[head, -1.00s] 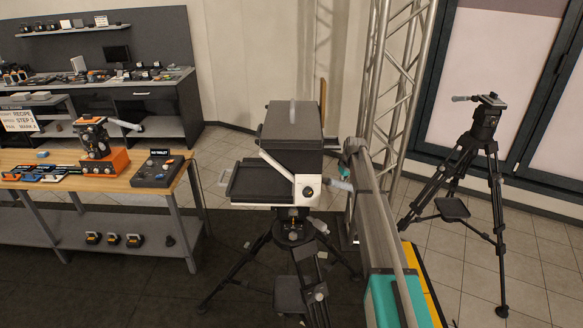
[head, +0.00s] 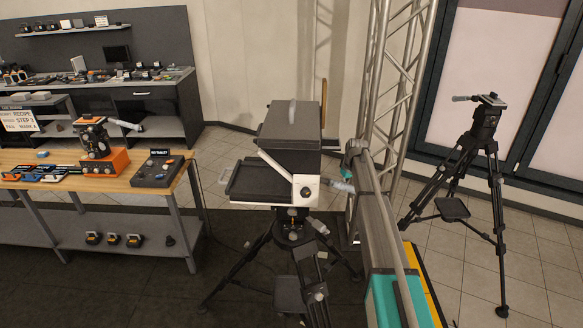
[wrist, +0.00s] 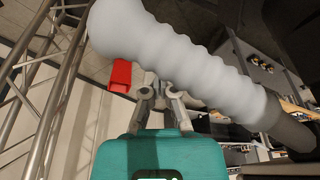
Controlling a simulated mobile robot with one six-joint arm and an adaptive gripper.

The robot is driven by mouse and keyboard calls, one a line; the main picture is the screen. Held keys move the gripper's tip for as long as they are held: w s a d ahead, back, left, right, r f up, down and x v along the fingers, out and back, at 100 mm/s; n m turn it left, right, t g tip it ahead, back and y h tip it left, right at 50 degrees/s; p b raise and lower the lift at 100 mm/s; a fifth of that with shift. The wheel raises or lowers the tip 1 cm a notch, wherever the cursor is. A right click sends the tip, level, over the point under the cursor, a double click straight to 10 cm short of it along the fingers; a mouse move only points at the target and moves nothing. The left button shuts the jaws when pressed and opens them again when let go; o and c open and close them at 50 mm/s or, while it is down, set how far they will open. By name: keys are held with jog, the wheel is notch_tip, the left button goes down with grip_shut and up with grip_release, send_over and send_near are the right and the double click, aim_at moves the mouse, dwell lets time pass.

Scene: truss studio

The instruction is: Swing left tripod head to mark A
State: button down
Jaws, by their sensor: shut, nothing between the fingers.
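The left tripod head (head: 291,213) stands on black legs in the middle of the head view and carries a dark hooded box (head: 290,130) with a flat tray. A pale ribbed pan handle (head: 341,186) sticks out at its right. In the wrist view the ribbed handle (wrist: 180,55) crosses close in front of my gripper (wrist: 160,90), whose fingers are shut and empty. The fingertips are partly hidden behind the handle; I cannot tell whether they touch it. In the head view, my gripper is largely hidden beyond my arm. I cannot make out mark A on the head.
A second tripod (head: 485,120) stands at the right by the windows. A metal truss (head: 392,90) rises behind my arm. A red piece (wrist: 120,76) shows beside my fingers.

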aim_at(349, 189)
jog(key=shift+s+d, duration=0.3)
jog(key=shift+s, duration=0.8)
jog(key=shift+s+d, duration=0.25)
jog(key=shift+s, duration=0.8)
dwell(0.6)
jog(key=shift+s+d, duration=0.15)
jog(key=shift+s, duration=2.25)
dwell(0.8)
jog(key=shift+w, duration=0.3)
dwell(0.4)
jog(key=shift+w, duration=0.35)
jog(key=shift+w+d, duration=0.1)
jog(key=shift+w, duration=0.05)
jog(key=shift+r, duration=0.2)
